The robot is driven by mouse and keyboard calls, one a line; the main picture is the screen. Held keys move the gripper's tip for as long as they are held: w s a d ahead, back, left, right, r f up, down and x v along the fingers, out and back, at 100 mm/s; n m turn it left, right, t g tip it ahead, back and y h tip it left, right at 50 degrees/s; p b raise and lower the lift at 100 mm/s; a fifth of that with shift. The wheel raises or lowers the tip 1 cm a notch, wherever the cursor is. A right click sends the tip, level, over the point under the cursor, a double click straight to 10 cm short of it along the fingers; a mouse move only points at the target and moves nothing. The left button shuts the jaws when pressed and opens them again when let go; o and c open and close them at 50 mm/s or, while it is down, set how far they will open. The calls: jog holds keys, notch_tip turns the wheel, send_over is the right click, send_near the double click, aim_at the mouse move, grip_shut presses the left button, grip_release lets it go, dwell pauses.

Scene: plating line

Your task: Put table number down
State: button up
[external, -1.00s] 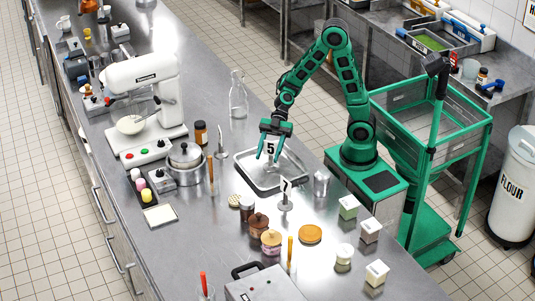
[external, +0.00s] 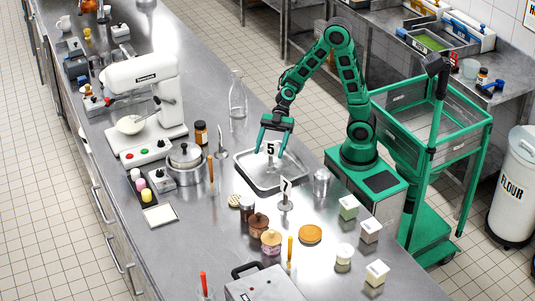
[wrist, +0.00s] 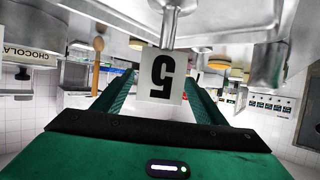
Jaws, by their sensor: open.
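My gripper (external: 270,154) is open, one finger on each side of the card, and gaps show between card and fingers. A second card, with a 7 (external: 286,188), stands on a round base in front of the tray.
A glass bottle (external: 238,97) stands behind the tray and a metal shaker (external: 321,182) to its right. A lidded pot (external: 185,161) and a spoon stand (external: 221,146) are on the left. Several jars and small boxes crowd the front.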

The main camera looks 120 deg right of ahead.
jog(key=v, duration=0.9)
jog(key=shift+s+d+r, duration=0.2)
jog(key=shift+s+d, duration=0.05)
